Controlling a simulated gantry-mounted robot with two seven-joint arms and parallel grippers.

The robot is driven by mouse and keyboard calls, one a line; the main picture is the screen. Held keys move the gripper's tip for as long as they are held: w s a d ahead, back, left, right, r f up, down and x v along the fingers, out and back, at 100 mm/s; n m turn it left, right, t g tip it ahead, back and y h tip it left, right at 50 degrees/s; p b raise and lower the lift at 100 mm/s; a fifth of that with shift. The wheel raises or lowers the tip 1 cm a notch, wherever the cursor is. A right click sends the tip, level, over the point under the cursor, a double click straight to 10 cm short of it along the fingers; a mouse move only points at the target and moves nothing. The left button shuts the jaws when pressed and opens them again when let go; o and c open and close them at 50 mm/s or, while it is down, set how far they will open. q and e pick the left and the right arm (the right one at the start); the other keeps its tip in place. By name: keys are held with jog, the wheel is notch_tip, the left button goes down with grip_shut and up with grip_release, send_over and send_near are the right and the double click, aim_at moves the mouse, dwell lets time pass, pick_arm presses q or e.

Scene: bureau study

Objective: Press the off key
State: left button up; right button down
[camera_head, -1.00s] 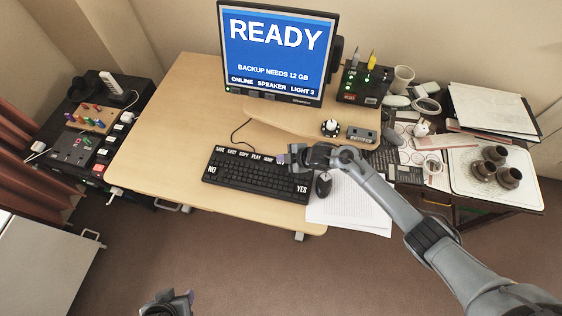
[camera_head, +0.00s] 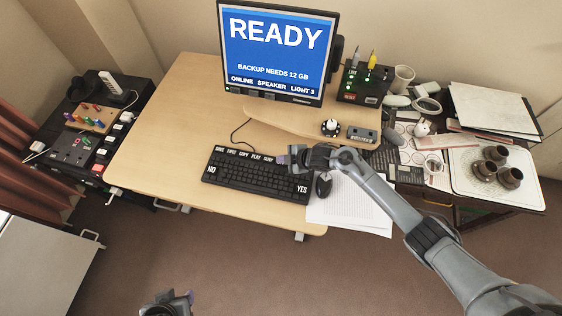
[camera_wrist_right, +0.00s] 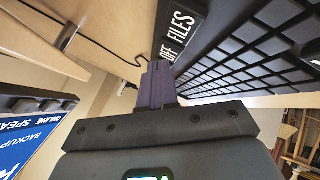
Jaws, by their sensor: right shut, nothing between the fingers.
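The black keyboard (camera_head: 240,172) lies on the wooden desk, with a row of white-lettered keys along its far edge. In the right wrist view, an off key (camera_wrist_right: 168,52) sits beside a key lettered FILES (camera_wrist_right: 184,22). My right gripper (camera_head: 283,158) is over the far right part of the keyboard. Its purple fingertips (camera_wrist_right: 158,68) are shut and empty, right at the off key; I cannot tell whether they touch it. In the head view the gripper hides the off key. My left gripper (camera_head: 188,297) is at the bottom edge, away from the desk, its opening unclear.
A monitor (camera_head: 275,45) reading READY stands behind the keyboard. A mouse (camera_head: 323,185) and papers (camera_head: 350,208) lie to the right of the keyboard. A small knob device (camera_head: 330,127) stands on the raised shelf. The desk's left part is clear.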

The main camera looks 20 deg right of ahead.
jog(key=shift+f+b, duration=0.35)
jog(key=shift+f, duration=0.15)
dwell(0.4)
jog(key=shift+r, duration=0.2)
jog(key=shift+r+p, duration=0.7)
jog(key=shift+p, duration=0.2)
notch_tip(320, 180, up, 5)
jog(key=p, duration=0.4)
jog(key=shift+p, duration=0.3)
dwell(0.6)
